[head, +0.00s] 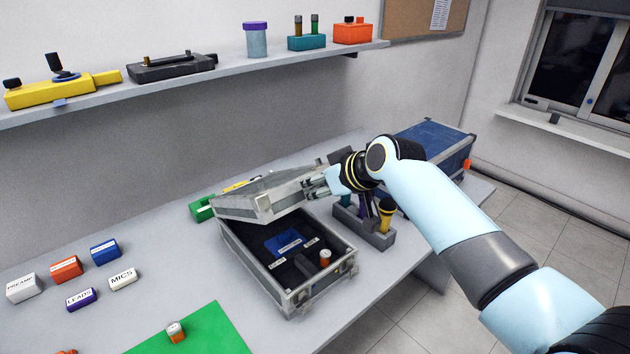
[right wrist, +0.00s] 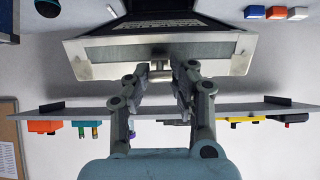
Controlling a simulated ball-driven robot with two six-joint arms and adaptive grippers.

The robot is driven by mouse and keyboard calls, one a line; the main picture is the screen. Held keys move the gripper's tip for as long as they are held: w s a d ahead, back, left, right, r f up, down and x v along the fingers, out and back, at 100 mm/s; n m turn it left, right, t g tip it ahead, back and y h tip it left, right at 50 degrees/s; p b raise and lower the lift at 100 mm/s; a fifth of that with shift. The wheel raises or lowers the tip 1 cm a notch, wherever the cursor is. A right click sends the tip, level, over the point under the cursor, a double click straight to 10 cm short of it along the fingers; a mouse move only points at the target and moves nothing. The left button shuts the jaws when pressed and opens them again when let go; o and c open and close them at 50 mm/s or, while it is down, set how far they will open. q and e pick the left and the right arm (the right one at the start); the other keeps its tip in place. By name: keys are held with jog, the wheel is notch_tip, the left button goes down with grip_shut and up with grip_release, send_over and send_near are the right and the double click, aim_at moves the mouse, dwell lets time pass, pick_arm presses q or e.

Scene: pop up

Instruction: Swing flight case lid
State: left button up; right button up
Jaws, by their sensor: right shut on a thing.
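The flight case (head: 282,278) stands on the table, a grey box with metal edges and a dark inside holding labelled blocks and a small orange and white item. Its lid (head: 262,194) is raised at a slant above the back of the box. My right gripper (head: 312,188) is at the lid's right edge, shut on it. In the right wrist view the lid (right wrist: 90,62) fills the top middle, and my right gripper's fingers (right wrist: 160,85) close on a small metal part at its edge. My left gripper is not in view.
Labelled blocks (head: 66,268) lie left of the case, and a green mat (head: 205,335) is in front. A grey holder with microphones (head: 376,234) stands close to the case's right side. A blue case (head: 432,146) is behind my right arm. A shelf (head: 225,65) runs above.

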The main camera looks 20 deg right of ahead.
jog(key=s+d+f+b, duration=0.2)
jog(key=s+f+b, duration=0.3)
jog(key=f, duration=0.5)
jog(key=shift+s+f, duration=0.15)
jog(key=shift+f, duration=0.15)
dwell(0.4)
jog(key=f+b, duration=0.1)
jog(key=f, duration=0.1)
jog(key=s+f+b, duration=0.1)
jog(key=f+b, duration=0.1)
jog(key=shift+d, duration=0.1)
jog(key=f+b, duration=0.1)
jog(key=f, duration=0.1)
jog(key=f+b, duration=0.2)
jog(key=s+f+b, duration=0.1)
jog(key=f+b, duration=0.1)
jog(key=shift+d, duration=0.2)
grip_shut()
jog(key=o, duration=1)
grip_release()
jog(key=shift+r, duration=0.25)
